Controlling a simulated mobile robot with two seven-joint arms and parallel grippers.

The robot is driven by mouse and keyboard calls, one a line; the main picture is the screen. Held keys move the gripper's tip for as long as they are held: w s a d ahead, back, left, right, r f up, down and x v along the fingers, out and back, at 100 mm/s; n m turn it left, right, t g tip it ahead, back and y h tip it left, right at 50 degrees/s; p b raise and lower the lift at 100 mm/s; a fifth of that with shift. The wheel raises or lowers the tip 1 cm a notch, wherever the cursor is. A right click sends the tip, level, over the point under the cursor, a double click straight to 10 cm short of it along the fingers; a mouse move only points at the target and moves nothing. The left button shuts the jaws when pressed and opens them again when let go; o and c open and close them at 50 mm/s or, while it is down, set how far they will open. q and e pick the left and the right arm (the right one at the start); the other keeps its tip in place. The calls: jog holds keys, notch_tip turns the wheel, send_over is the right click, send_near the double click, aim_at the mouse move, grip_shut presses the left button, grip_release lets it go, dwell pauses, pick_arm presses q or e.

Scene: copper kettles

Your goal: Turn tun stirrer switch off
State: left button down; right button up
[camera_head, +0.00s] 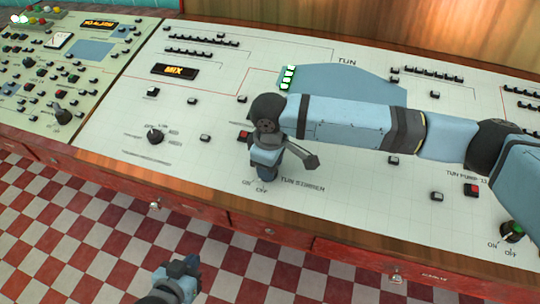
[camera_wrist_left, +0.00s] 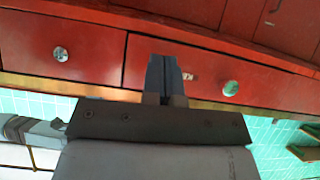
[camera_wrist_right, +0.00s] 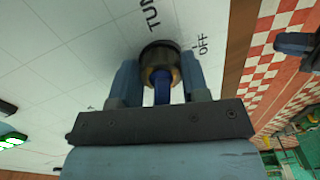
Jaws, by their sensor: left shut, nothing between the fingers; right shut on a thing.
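The tun stirrer switch (camera_wrist_right: 160,50) is a dark round knob with a blue bar, seen between my right fingers in the right wrist view. My right gripper (camera_wrist_right: 160,78) is shut on it, one finger on each side. In the head view my right gripper (camera_head: 265,165) hides the knob, just above the ON, OFF and TUN STIRRER print. OFF shows beside the knob in the right wrist view; ON is hidden there. I cannot tell which mark the knob points at. My left gripper (camera_head: 185,268) is shut and empty, low before the desk; it also shows in the left wrist view (camera_wrist_left: 163,75).
The white panel (camera_head: 200,115) carries several buttons, a MIX display (camera_head: 175,72) and another knob (camera_head: 155,135). Red drawers (camera_wrist_left: 80,50) are close to my left gripper. The checkered floor (camera_head: 90,235) is clear.

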jog(key=shift+r+n+p, duration=0.2)
jog(key=shift+n+p, duration=1.2)
jog(key=shift+p, duration=0.5)
pick_arm(q)
notch_tip(320, 180, up, 2)
jog(key=shift+s+a+r+n+g+p, duration=0.1)
jog(key=shift+n+g+p, duration=0.2)
jog(key=shift+p, duration=0.15)
pick_arm(e)
jog(key=shift+w+n, duration=0.1)
jog(key=shift+n, duration=0.2)
jog(key=shift+f+n+p, duration=0.1)
jog(key=shift+n+p, duration=0.25)
jog(key=shift+n, duration=0.05)
pick_arm(q)
jog(key=shift+a+r, duration=0.2)
jog(key=shift+r, duration=0.25)
jog(key=shift+a, duration=0.15)
jog(key=shift+s+d, duration=0.1)
jog(key=shift+d, duration=0.1)
jog(key=shift+d, duration=0.1)
pick_arm(e)
jog(key=o, duration=0.9)
